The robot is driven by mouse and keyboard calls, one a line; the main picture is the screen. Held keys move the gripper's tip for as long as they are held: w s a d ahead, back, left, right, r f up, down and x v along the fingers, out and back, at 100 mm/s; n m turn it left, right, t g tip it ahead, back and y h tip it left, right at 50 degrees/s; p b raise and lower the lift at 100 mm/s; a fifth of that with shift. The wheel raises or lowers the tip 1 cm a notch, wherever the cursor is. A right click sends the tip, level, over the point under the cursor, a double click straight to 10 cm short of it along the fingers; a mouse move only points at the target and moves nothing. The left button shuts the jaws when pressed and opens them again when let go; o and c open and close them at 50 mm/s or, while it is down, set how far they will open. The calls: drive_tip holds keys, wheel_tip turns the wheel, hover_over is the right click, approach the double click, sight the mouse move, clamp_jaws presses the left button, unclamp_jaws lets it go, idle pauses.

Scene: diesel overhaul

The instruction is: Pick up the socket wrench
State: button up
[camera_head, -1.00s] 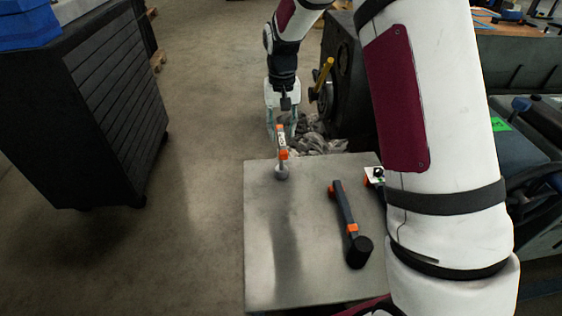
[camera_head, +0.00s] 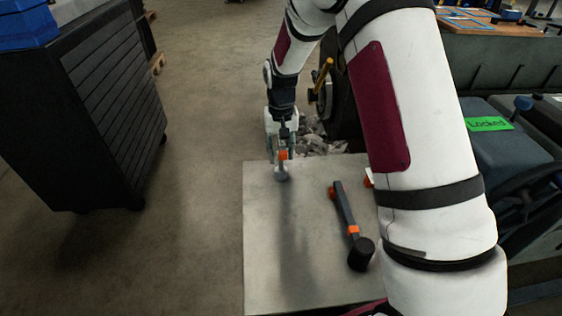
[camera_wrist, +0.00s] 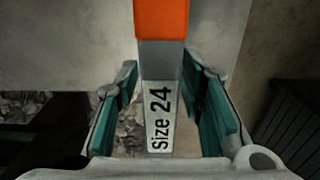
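The socket wrench (camera_head: 282,171) is at the far left part of the grey table top (camera_head: 300,260). It has a grey end, an orange band and a label reading "Size 24"; the label shows in the wrist view (camera_wrist: 159,118). My gripper (camera_head: 281,150) is over the table's far edge, at the wrench's handle. In the wrist view its two teal-padded fingers stand open, one on each side of the labelled handle, with a gap on both sides. The handle's far part is hidden by my gripper in the head view.
A dark tool with orange bands and a black head (camera_head: 350,228) lies on the table to the right. My arm covers the table's right side. A black drawer cabinet (camera_head: 105,105) stands at left. Crumpled grey rags (camera_head: 318,140) lie beyond the table.

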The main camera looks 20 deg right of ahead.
clamp_jaws()
wheel_tip(320, 180, up, 10)
drive_tip(key=shift+r+p, duration=0.1)
drive_tip(key=shift+p, duration=0.6)
drive_tip(key=c, duration=0.6)
unclamp_jaws()
drive_tip(key=shift+c, duration=0.2)
drive_tip(key=shift+a, duration=0.1)
clamp_jaws()
